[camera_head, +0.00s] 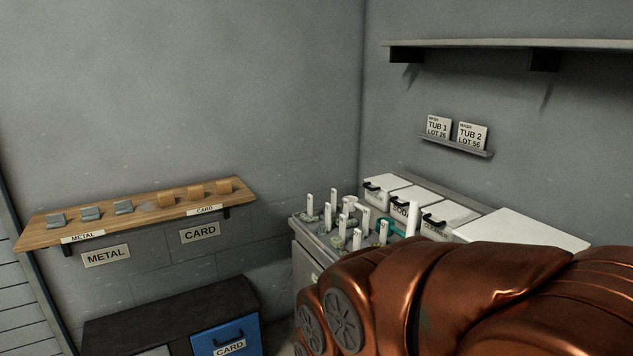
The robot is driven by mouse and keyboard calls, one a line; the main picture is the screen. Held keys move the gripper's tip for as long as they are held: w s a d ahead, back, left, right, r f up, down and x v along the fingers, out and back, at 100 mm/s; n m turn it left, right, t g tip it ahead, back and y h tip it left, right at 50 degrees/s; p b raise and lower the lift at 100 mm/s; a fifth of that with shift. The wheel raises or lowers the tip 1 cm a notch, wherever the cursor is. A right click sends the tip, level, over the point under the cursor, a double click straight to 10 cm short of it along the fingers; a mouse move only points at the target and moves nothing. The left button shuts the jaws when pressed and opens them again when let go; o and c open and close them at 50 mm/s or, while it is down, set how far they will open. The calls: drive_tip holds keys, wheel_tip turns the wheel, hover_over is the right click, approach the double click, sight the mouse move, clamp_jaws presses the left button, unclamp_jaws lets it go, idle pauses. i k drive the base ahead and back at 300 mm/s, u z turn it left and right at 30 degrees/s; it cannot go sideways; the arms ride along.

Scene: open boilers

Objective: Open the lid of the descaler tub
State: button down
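Three white lidded tubs with black handles stand in a row on the counter at the right. The left tub (388,182) has a front label too small to read. The middle tub (416,194) reads SODA, partly hidden by a white upright piece. The right tub (451,212) seems to read CLEANER. Their lids look shut. I cannot read the word descaler on any of them. My gripper is not in view; my copper-coloured arm fills the lower right and hides part of the counter.
Several white upright tags (333,203) stand on the counter in front of the tubs. A wooden shelf (140,215) with metal and card pieces hangs on the left wall. Signs TUB 1 (438,128) and TUB 2 (471,135) sit on a ledge. A blue CARD bin (226,334) stands below.

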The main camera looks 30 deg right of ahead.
sight(386, 183)
drive_tip(key=i, duration=1.65)
drive_tip(key=z, duration=0.05)
